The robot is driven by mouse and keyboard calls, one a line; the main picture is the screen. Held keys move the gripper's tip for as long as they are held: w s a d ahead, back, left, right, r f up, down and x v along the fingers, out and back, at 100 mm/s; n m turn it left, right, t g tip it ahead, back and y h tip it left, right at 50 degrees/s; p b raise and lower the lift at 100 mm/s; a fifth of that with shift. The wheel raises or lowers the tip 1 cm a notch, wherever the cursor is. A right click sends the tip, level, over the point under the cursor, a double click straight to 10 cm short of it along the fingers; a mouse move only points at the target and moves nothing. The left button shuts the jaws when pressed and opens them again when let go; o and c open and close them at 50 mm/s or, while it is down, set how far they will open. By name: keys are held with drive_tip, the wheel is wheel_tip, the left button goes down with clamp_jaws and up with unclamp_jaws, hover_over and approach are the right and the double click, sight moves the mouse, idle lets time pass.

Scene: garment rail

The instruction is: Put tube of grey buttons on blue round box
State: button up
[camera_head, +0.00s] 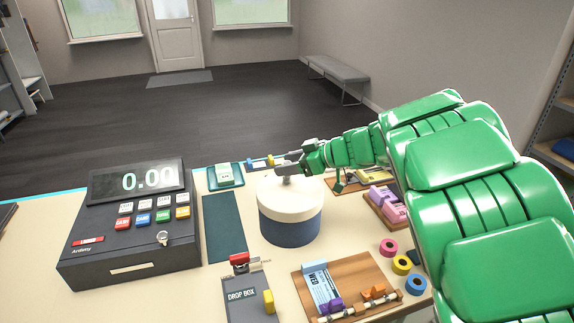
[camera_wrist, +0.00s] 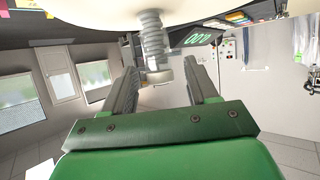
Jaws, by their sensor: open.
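The blue round box (camera_head: 290,229) with a cream lid stands on the counter in the middle of the head view. Its pale lid (camera_wrist: 90,14) fills the top of the wrist view, which is turned over. The tube of grey buttons (camera_wrist: 151,38), a ribbed grey column with a wider round end, stands on the lid. In the head view only a small grey part of it (camera_head: 286,180) shows under my gripper (camera_head: 287,167). My gripper (camera_wrist: 164,82) is open, its two fingers apart on either side of the tube's free end. A gap shows on both sides.
A dark cash register (camera_head: 130,235) stands left of the box. A drop box (camera_head: 248,298) and a wooden board (camera_head: 350,282) with cards lie in front. Tape rolls (camera_head: 401,265) and pink pieces (camera_head: 385,198) lie at right, beside my green arm.

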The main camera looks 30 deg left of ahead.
drive_tip(key=v, duration=1.1)
idle(0.3)
